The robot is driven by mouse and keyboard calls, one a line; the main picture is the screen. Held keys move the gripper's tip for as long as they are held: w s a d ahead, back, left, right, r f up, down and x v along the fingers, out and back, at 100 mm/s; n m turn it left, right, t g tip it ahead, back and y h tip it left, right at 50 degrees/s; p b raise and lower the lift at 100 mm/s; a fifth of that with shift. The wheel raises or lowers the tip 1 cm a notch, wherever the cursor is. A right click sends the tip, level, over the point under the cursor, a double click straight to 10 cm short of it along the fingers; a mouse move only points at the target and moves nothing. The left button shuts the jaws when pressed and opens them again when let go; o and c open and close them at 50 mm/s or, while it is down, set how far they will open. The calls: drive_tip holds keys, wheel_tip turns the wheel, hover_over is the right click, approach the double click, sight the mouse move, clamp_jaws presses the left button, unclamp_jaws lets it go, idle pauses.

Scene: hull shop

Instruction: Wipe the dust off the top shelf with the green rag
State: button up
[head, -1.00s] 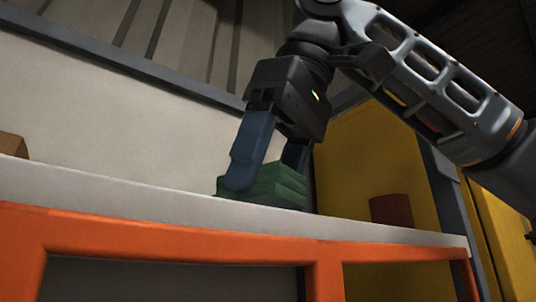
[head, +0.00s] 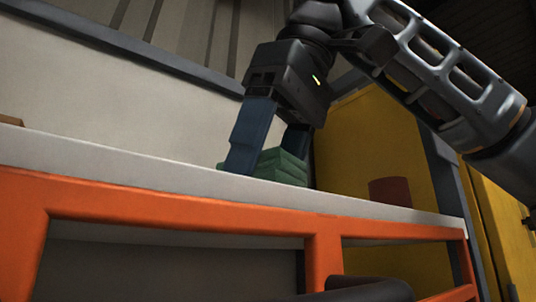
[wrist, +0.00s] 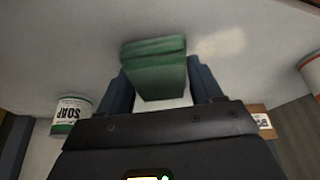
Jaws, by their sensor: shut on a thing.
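My gripper (head: 266,156) is over the top shelf (head: 120,172), its fingers pointing down and shut on the folded green rag (head: 283,167). In the head view the shelf's front edge hides the bottom of the rag and fingertips, so I cannot see there whether the rag touches the surface. The wrist view shows the rag (wrist: 155,72) between the two blue fingers, over the pale shelf surface (wrist: 60,50). A faint lighter tan patch (wrist: 222,43) lies just right of the rag; I cannot tell whether it is dust or light.
A soap can (wrist: 72,112) and a brown labelled box (wrist: 262,122) stand on the shelf. The brown box's top (head: 10,120) shows at far left. A dark red cylinder (head: 390,188) stands near the right end. An orange frame (head: 170,208) carries the shelf; a wall is behind.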

drive_tip(key=shift+f+b, duration=0.35)
drive_tip(key=shift+f, duration=0.35)
drive_tip(key=shift+s+a+r+p, duration=0.1)
drive_tip(key=shift+s+a+p, duration=0.1)
drive_tip(key=shift+s+a, duration=0.5)
drive_tip(key=shift+s+a+r+p, duration=0.1)
drive_tip(key=shift+s+a+p, duration=0.2)
drive_tip(key=shift+a, duration=0.55)
drive_tip(key=shift+s+a+f, duration=0.15)
drive_tip(key=shift+s+a, duration=0.5)
drive_tip(key=shift+a, duration=0.25)
drive_tip(key=shift+s+a+f, duration=0.1)
drive_tip(key=shift+s+a, duration=0.5)
drive_tip(key=shift+a, duration=0.25)
drive_tip(key=shift+s+a, duration=0.7)
drive_tip(key=shift+a, duration=0.3)
drive_tip(key=shift+s+a+r, duration=0.15)
drive_tip(key=shift+s+a, duration=0.15)
drive_tip(key=shift+s, duration=0.2)
